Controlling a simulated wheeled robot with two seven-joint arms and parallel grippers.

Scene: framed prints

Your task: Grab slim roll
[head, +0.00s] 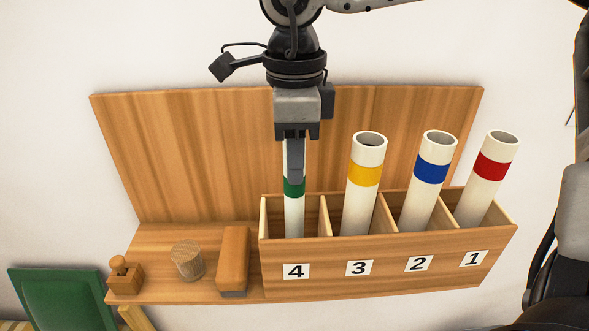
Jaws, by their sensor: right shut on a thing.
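The slim roll (293,218) is a thin white tube with a green band. It stands upright in the compartment marked 4 of the wooden rack (385,264). My right gripper (295,165) comes down from above and is shut on the slim roll's upper part, above and partly over the green band. The gripper hides the roll's top end, and the rack's front wall hides its bottom. My left gripper is not in view.
Thicker white rolls stand in the other compartments: yellow-banded (365,178) in 3, blue-banded (432,175) in 2, red-banded (490,170) in 1. A wooden back panel (190,150) rises behind. A stamp (125,277), a round wooden block (187,260) and a brush-like block (233,258) sit left.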

